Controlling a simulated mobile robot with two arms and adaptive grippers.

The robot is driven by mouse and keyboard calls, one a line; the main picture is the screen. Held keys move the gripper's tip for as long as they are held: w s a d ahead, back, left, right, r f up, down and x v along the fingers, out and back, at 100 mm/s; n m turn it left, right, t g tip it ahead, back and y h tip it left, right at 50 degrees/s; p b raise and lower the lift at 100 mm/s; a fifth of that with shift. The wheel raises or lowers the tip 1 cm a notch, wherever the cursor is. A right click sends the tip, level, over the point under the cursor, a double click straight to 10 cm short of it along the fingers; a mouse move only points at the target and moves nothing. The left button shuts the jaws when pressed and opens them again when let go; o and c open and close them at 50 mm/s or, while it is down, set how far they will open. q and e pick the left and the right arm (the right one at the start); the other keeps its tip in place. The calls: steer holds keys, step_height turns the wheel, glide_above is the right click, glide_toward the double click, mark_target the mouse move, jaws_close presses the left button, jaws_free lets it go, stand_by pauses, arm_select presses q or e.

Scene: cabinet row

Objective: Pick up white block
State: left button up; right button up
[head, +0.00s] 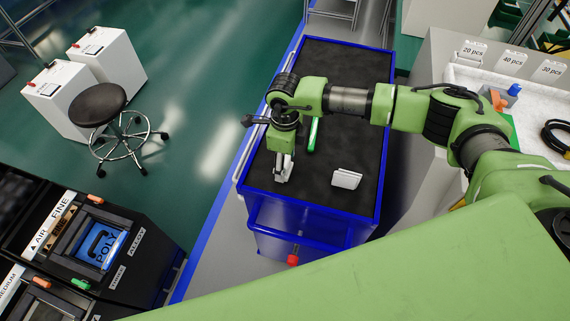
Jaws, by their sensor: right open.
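The white block (346,179) lies on the black top of the blue cart (325,205), near its front right. It is apart from my gripper. My right gripper (282,176) is above the left front part of the same cart top, to the left of the white block, pointing down. It is open; its pale fingers are small in this view, and I see nothing clearly between them. My left gripper is not in view.
A green bar-shaped object (313,134) is on the cart, behind the white block and close to my right arm. A white worktop (500,85) with small parts stands at right. A black stool (98,104) is at left. The cart's rear is clear.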

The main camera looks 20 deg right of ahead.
steer(key=c, duration=1.2)
steer(key=shift+c, duration=0.2)
steer(key=shift+r, duration=0.1)
steer(key=shift+w+r, duration=0.1)
steer(key=shift+r, duration=0.45)
steer(key=s+a+r+b, duration=0.6)
steer(key=s+a+r, duration=0.3)
steer(key=s+r, duration=0.2)
steer(key=shift+r+b, duration=0.35)
steer(key=shift+r, duration=0.05)
steer(key=o, duration=0.6)
steer(key=shift+d, duration=0.1)
steer(key=c, duration=0.4)
